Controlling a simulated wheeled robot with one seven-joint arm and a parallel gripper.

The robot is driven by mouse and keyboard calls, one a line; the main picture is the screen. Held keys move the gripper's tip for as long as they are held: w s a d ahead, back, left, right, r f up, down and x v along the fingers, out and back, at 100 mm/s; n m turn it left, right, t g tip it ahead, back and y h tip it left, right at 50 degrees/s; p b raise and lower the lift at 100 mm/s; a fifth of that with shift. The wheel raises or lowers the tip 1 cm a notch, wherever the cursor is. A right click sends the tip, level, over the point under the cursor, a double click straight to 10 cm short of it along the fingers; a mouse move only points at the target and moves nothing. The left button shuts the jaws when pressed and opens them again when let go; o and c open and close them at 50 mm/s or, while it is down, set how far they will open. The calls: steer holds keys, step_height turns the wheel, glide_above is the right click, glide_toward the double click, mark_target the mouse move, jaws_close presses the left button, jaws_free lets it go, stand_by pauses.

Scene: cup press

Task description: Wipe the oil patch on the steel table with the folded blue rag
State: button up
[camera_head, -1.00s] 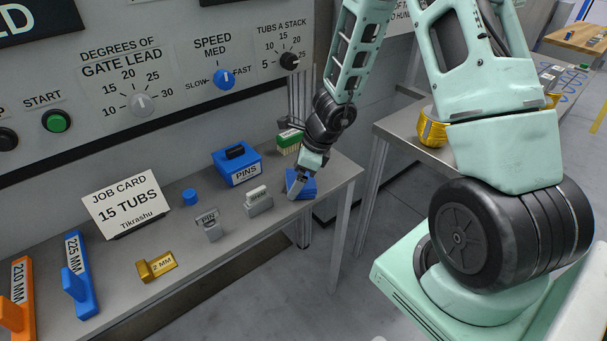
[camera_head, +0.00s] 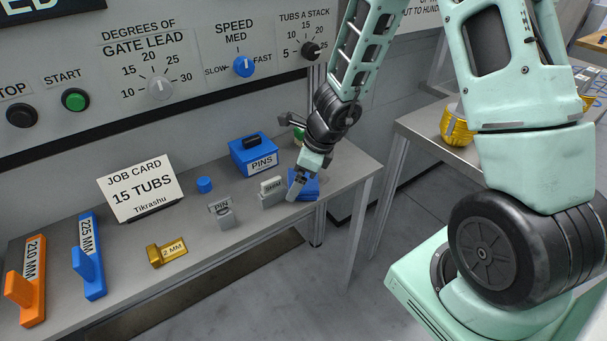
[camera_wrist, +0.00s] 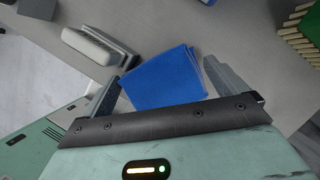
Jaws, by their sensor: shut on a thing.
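The folded blue rag (camera_head: 310,186) lies at the right end of the steel table (camera_head: 343,170), beside the grey block. My gripper (camera_head: 297,186) reaches down onto it. In the wrist view the blue rag (camera_wrist: 165,78) sits between my two fingers (camera_wrist: 162,74), and the gripper is shut on it. The rag looks flat and low, at or close to the table surface; I cannot tell if it is lifted. I cannot make out an oil patch on the table in either view.
The blue PINS box (camera_head: 253,155) is behind. The job card (camera_head: 140,190) stands near the wall panel. The table's right edge is close.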

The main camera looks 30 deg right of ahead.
steer(key=shift+a, duration=1.25)
steer(key=shift+w+d+r+p, duration=0.15)
steer(key=shift+d+p, duration=0.2)
steer(key=shift+d, duration=0.95)
steer(key=shift+d+f+p, duration=0.15)
steer(key=shift+d+p, duration=0.05)
steer(key=shift+d, duration=0.95)
steer(key=shift+d+f+p, duration=0.1)
steer(key=shift+d+p, duration=0.05)
steer(key=shift+d, duration=0.95)
steer(key=shift+d+r+p, duration=0.1)
steer(key=shift+d+p, duration=0.5)
steer(key=shift+d, duration=1.05)
steer(key=shift+r, duration=0.1)
step_height(320, 180, up, 6)
steer(key=p, duration=0.5)
